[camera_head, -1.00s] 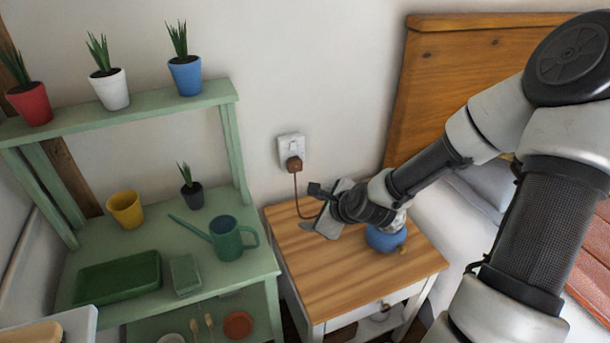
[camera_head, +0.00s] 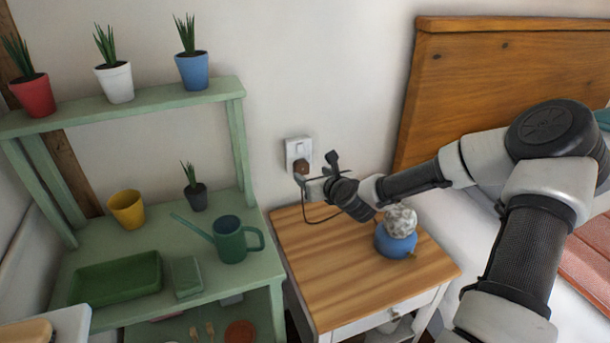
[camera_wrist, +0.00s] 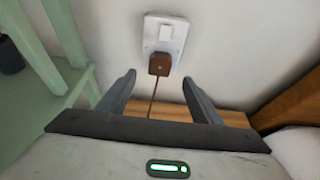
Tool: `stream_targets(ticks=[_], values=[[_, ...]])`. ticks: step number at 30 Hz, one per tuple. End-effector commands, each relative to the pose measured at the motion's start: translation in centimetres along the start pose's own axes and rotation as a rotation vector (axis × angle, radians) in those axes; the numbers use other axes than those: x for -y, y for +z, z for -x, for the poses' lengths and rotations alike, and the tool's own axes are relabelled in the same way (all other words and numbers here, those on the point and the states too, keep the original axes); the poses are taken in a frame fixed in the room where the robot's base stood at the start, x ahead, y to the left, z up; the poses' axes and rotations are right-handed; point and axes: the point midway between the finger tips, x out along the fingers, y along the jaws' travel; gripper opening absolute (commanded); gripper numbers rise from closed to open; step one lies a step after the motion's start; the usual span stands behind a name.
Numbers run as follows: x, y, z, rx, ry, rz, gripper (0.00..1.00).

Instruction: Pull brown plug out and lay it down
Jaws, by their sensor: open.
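The brown plug (camera_head: 302,166) sits in the white wall socket (camera_head: 298,146), above the wooden bedside table (camera_head: 350,278). In the wrist view the plug (camera_wrist: 160,64) is upright in the lower part of the socket plate (camera_wrist: 165,32), its brown cord (camera_wrist: 154,92) hanging down. My gripper (camera_head: 308,182) is in front of the wall, just below the plug. In the wrist view my gripper's two fingers (camera_wrist: 158,82) are apart and empty, one on each side of the cord, with the plug just beyond the tips. Part of the cord is hidden by my gripper in the head view.
A green shelf unit (camera_head: 240,130) with pots and a watering can (camera_head: 230,240) stands at left. A wooden headboard (camera_head: 480,90) is at right. The table's front is clear.

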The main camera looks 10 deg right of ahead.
Motion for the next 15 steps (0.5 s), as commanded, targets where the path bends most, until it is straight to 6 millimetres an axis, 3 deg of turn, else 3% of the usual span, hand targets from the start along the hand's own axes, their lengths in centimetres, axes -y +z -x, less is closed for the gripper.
stream_targets(ticks=[6,15], values=[[-0.1,-0.2,-4.4,0.001,0.001,0.002,0.59],[-0.1,-0.1,-7.4,0.000,0.001,0.000,0.59]])
